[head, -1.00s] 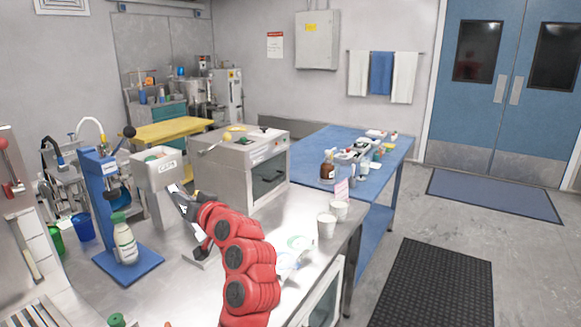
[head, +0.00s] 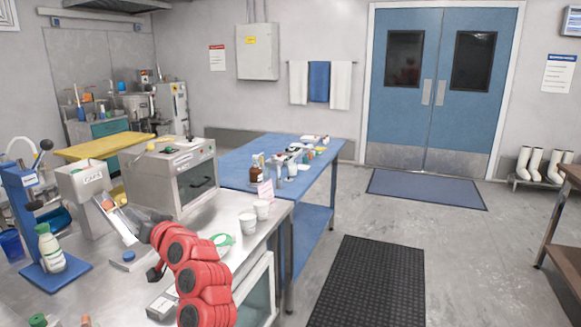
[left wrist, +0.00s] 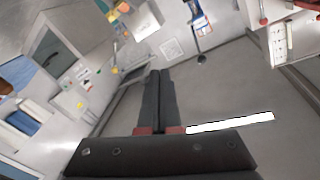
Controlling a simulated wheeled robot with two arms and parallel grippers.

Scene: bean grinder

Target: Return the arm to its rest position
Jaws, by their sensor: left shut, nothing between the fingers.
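My left arm (head: 190,270), red with dark round joints, rises from the bottom of the head view and bends left over the steel counter (head: 95,292). In the left wrist view my left gripper (left wrist: 157,75) has its two long dark fingers together, with nothing between them. In the head view the gripper is partly hidden by the arm and hard to make out. My right gripper does not show.
A blue press (head: 25,205), a white bottle (head: 50,248), a "CAFE" bin (head: 88,185) and a steel oven (head: 170,175) stand on the counter. The floor near the black mat (head: 370,285) is clear.

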